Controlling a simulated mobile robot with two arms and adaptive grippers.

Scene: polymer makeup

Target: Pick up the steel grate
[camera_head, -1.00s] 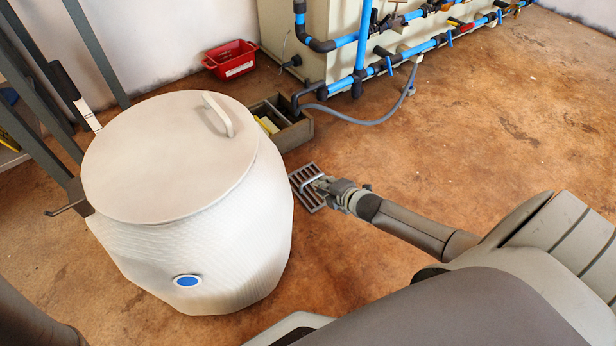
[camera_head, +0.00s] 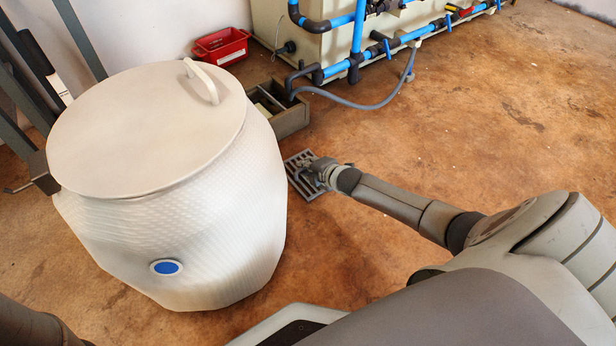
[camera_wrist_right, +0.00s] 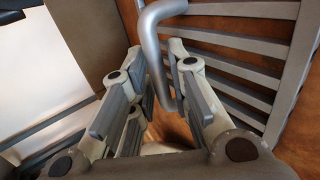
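The steel grate (camera_head: 296,177) is a grey slotted panel low over or on the floor, beside the white lidded barrel. Its slats (camera_wrist_right: 250,60) fill the right of the right wrist view, and a bent round handle (camera_wrist_right: 151,38) stands out from them. My right gripper (camera_head: 318,172) is at the grate. In the wrist view its fingers (camera_wrist_right: 156,70) are drawn close together with the handle between them, and they look shut on it. Whether the grate touches the floor cannot be told. My left gripper is not in view.
The white barrel (camera_head: 170,210) stands close left of the grate. An open grey box (camera_head: 290,120) lies behind it. A red bin (camera_head: 221,47), a tank with blue pipes (camera_head: 358,45) and a grey hose (camera_head: 365,106) are at the back. The floor (camera_head: 450,130) to the right is clear.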

